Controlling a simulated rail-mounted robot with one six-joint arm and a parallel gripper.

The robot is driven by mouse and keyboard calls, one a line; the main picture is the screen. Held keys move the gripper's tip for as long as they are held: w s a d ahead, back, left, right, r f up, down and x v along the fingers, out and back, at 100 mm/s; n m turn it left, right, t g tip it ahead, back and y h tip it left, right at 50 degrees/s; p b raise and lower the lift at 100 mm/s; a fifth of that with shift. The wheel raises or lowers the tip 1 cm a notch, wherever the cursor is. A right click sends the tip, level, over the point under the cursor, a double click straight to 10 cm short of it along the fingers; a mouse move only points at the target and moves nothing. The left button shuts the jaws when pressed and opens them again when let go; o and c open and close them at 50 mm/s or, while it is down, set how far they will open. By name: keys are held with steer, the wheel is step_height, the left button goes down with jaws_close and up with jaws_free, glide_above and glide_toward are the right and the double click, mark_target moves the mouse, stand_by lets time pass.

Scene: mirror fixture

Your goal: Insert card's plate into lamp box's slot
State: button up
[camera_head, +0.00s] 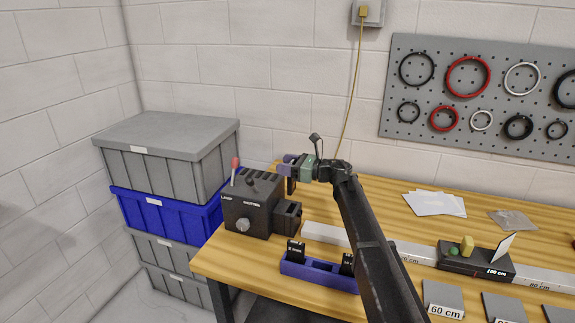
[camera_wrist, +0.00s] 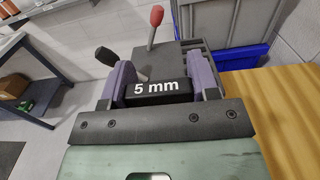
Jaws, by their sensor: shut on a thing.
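My gripper (camera_head: 287,161) is shut on a black card (camera_wrist: 157,89) marked "5 mm". Its two purple fingers show on either side of the card in the wrist view. In the head view a dark part of the card hangs below the fingers. The dark grey lamp box (camera_head: 246,216) stands at the table's left end, with a red-tipped lever, a knob and a smaller block on its right side. My gripper is above and right of the box. In the wrist view the lamp box (camera_wrist: 194,58) is partly hidden behind the fingers and card.
A blue rack (camera_head: 322,281) holding two black cards stands in front of the box. A grey rail (camera_head: 412,252) with centimetre marks runs right, carrying a black holder (camera_head: 476,262) with a white card. Stacked grey and blue crates (camera_head: 165,150) stand left. White papers (camera_head: 434,204) lie behind.

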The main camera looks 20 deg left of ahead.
mark_target(276, 192)
steer(key=shift+f+b, duration=2.7)
steer(key=shift+f, duration=0.15)
steer(key=shift+f+b, duration=2.8)
steer(key=shift+b, duration=0.05)
steer(key=o, duration=1.1)
steer(key=shift+s, duration=0.1)
steer(key=shift+c, duration=0.2)
